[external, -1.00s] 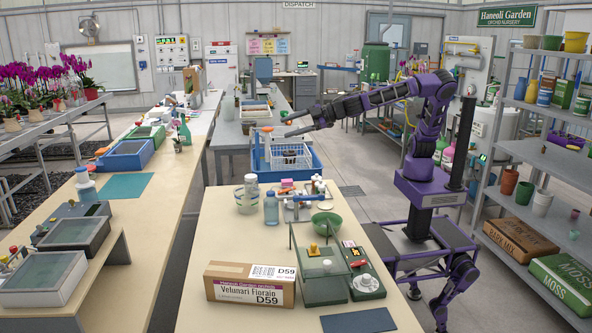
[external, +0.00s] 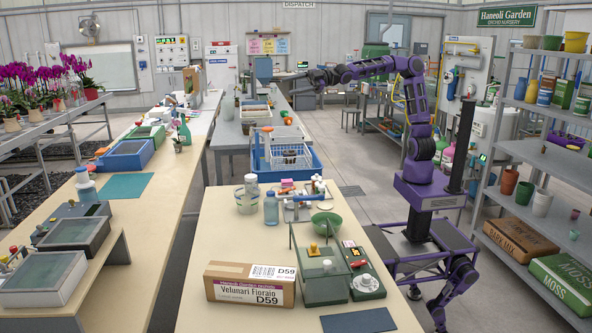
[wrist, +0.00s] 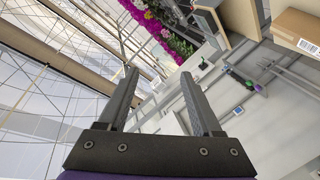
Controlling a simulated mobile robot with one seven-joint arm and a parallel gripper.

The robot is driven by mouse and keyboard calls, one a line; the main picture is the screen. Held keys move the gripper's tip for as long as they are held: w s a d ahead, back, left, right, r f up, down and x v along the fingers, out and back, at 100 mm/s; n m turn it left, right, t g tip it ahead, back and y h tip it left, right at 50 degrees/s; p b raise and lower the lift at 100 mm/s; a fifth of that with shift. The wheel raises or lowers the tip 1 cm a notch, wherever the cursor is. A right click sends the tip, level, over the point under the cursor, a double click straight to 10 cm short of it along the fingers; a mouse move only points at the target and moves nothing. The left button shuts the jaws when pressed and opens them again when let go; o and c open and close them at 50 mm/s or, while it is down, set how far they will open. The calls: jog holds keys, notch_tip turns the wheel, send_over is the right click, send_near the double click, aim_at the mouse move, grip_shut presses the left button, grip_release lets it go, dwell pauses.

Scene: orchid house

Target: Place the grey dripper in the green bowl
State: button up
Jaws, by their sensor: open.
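The green bowl (external: 326,223) is on the near table, just behind a green box-shaped device. A small dark thing (external: 290,155), possibly the grey dripper, shows inside the white wire basket in the blue tub; it is too small to tell for sure. My gripper (external: 277,79) is raised high in the external view, stretched left, well above and behind the tub and far from the bowl. In the wrist view my gripper (wrist: 159,75) has its two fingers apart with nothing between them. Neither the bowl nor a dripper is recognisable in the wrist view.
The blue tub (external: 312,170) stands behind the near table. A cardboard box (external: 250,286), the green device (external: 322,288) and bottles crowd the near table. Its left front part (external: 193,305) is clear. Shelves (external: 560,160) stand at the right.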

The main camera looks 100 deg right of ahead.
jog(key=s+d+f+m+g+h, duration=0.1)
jog(key=s+f+m+g, duration=0.2)
jog(key=s+f, duration=0.4)
jog(key=s+d+f+m+g+h+p, duration=0.1)
jog(key=s+f, duration=0.6)
jog(key=s, duration=1)
jog(key=s+d+f+m+g+h+p, duration=0.1)
jog(key=s+d+f+m+g+h, duration=0.1)
jog(key=s+f+m+g, duration=0.4)
jog(key=s+d+f+m, duration=0.1)
jog(key=s, duration=0.4)
jog(key=shift+s+h, duration=0.3)
jog(key=shift+s, duration=0.1)
